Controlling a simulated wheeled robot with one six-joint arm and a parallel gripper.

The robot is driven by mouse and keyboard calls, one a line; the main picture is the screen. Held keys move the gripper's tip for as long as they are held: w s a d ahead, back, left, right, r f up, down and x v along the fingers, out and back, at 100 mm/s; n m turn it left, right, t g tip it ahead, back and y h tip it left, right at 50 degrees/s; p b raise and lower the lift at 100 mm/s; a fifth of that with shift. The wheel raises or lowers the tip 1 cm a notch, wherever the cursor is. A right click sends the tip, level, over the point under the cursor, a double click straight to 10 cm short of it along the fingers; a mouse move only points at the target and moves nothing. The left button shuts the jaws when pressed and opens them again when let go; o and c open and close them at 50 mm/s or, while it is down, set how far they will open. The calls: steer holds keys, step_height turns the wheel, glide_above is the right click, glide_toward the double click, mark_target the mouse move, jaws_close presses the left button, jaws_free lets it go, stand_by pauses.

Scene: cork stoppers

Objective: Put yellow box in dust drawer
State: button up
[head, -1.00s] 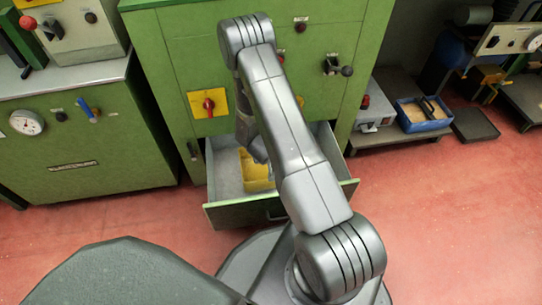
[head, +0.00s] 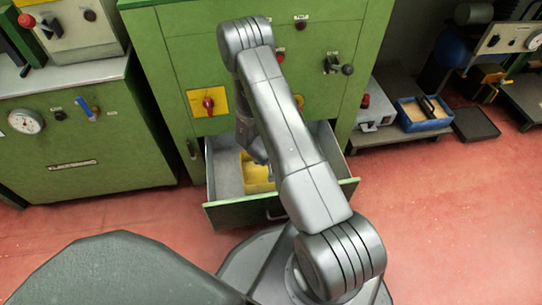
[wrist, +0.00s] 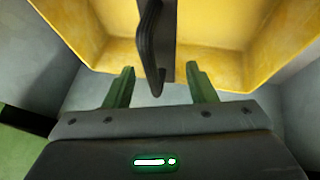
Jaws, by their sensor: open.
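The yellow box (head: 257,176) is inside the open dust drawer (head: 245,212) of the green machine, partly hidden behind my arm in the head view. In the wrist view the yellow box (wrist: 225,66) fills the upper part, with its open inside facing the camera and a dark curved handle (wrist: 149,50) across its middle. My gripper (wrist: 160,85) is open, its two green fingers apart on either side of the handle's lower end. The fingers are not closed on anything. The grey drawer floor shows below the box. Contact between box and floor cannot be told.
The green machine front (head: 275,65) rises behind the drawer, with a yellow switch plate (head: 208,102) and knobs. A green cabinet (head: 80,145) stands at left. A blue tray (head: 424,114) sits on a low shelf at right.

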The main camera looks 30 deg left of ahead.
steer(key=shift+r, duration=0.35)
steer(key=p+v, duration=0.4)
steer(key=v, duration=0.8)
steer(key=shift+r+p, duration=0.3)
steer(key=shift+p, duration=0.05)
steer(key=shift+a, duration=0.1)
steer(key=shift+c, duration=0.4)
